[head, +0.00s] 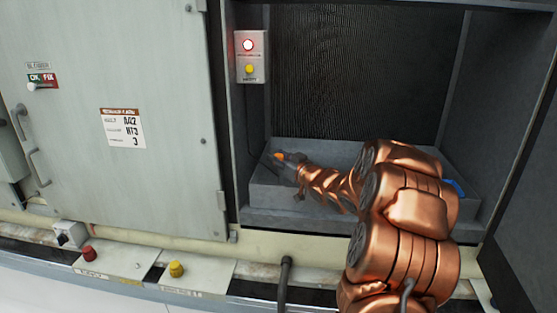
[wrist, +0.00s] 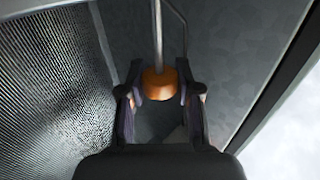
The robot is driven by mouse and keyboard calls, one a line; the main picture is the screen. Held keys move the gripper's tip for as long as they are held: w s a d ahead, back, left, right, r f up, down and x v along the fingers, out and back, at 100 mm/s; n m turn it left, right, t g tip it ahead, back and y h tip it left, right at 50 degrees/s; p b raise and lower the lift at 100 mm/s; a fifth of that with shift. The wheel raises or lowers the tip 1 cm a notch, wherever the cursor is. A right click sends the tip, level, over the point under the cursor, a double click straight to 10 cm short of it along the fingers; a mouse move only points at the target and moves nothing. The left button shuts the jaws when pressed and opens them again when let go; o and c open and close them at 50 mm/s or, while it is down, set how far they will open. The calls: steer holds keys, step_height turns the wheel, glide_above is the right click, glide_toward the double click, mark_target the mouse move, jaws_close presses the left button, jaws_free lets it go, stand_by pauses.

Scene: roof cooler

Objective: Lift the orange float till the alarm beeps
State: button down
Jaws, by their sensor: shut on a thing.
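The orange float (wrist: 158,84) sits between the two fingers of my gripper (wrist: 159,90) in the wrist view, with a thin metal rod (wrist: 158,35) running from it. My gripper is shut on the float. In the head view the float (head: 279,156) is a small orange spot at the tip of my gripper (head: 283,163), at the left end of the grey tray (head: 262,200). A grey alarm box (head: 250,70) hangs on the cabinet's left wall. Its round upper lamp (head: 248,45) glows red and white, and a yellow button (head: 249,69) sits below it.
The tray lies low inside the open cabinet, before a dark ribbed panel (head: 365,70). A blue object (head: 454,187) shows at the tray's right, behind my arm. A closed grey door (head: 110,100) stands left. Red (head: 89,253) and yellow (head: 176,268) knobs sit on the front ledge.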

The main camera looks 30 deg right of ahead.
steer(key=shift+r, duration=0.5)
steer(key=c, duration=0.8)
jaws_free()
steer(key=s, duration=1.2)
steer(key=shift+d, duration=0.4)
